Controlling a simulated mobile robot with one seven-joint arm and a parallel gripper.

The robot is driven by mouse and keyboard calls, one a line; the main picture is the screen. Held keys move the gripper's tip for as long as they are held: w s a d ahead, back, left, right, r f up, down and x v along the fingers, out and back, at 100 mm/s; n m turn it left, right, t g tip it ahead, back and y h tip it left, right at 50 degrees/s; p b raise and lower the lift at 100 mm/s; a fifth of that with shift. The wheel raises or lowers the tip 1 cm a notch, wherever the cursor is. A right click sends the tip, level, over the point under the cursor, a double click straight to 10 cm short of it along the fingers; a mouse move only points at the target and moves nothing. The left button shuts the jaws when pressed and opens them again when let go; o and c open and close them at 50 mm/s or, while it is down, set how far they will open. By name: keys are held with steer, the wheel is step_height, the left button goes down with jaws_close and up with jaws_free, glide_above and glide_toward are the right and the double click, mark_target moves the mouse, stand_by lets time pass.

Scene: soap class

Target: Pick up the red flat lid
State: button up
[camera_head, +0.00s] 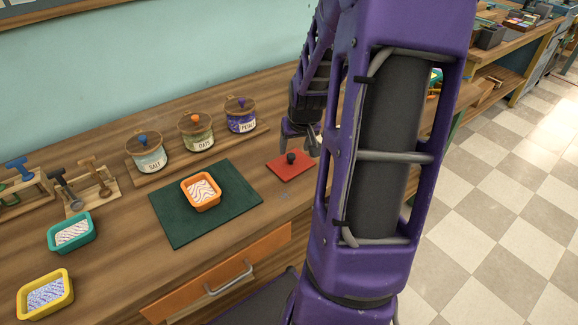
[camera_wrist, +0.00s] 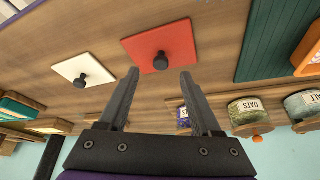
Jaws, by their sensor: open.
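The red flat lid (camera_head: 283,168) lies on the wooden counter, to the right of the green mat. It is a thin red square with a dark round knob in its middle. In the wrist view the red lid (camera_wrist: 181,44) lies beyond my fingertips, its knob close to the line between them. My gripper (camera_head: 300,143) is above the counter near the lid's far edge, apart from it. In the wrist view my gripper (camera_wrist: 160,75) is open, with nothing between its fingers. My arm hides part of the counter to the right.
A white lid (camera_wrist: 78,72) with a dark knob lies beside the red one. A green mat (camera_head: 170,215) bears an orange mould (camera_head: 203,204). Jars labelled SALT (camera_head: 148,158), OATS (camera_head: 197,137) and a purple jar (camera_head: 241,122) stand behind. Teal (camera_head: 72,247) and yellow (camera_head: 68,291) moulds stand left.

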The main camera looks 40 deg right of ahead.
mark_target(291, 155)
steer(key=b+x, duration=0.1)
steer(key=x, duration=0.1)
steer(key=b+x, duration=0.1)
steer(key=x, duration=0.2)
steer(key=shift+w+f, duration=0.15)
steer(key=shift+w, duration=0.25)
jaws_close()
